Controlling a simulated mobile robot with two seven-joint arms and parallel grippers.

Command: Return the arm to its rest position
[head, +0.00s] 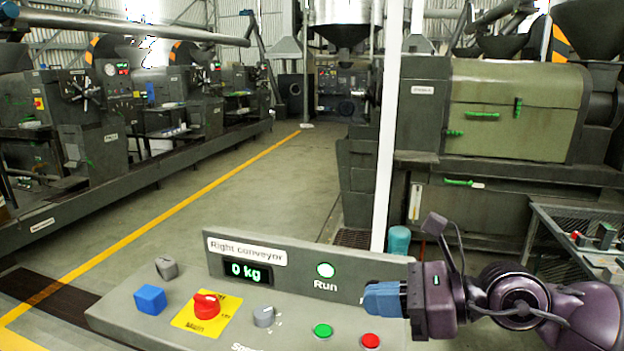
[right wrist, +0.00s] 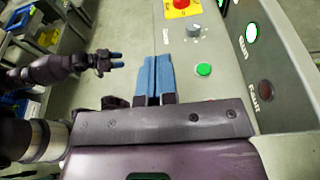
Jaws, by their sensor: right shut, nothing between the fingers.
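My right gripper (head: 383,299) is at the lower right of the head view, its blue fingers pointing left across the right conveyor control panel (head: 275,255). It is shut and empty. Its shut blue fingers also show in the right wrist view (right wrist: 154,78), over the panel between the blue knob side and the green button (right wrist: 204,69). My left gripper (right wrist: 117,60) shows small at the left of the right wrist view, with two blue tips apart and nothing seen between them. It is outside the head view.
The panel carries a red main switch (head: 206,306), a green button (head: 323,331), a red button (head: 370,341) and a lit Run lamp (head: 325,270). Its display (head: 247,272) reads 0 kg. A white post (head: 388,130) stands behind. A wire-mesh table (head: 560,235) is at right.

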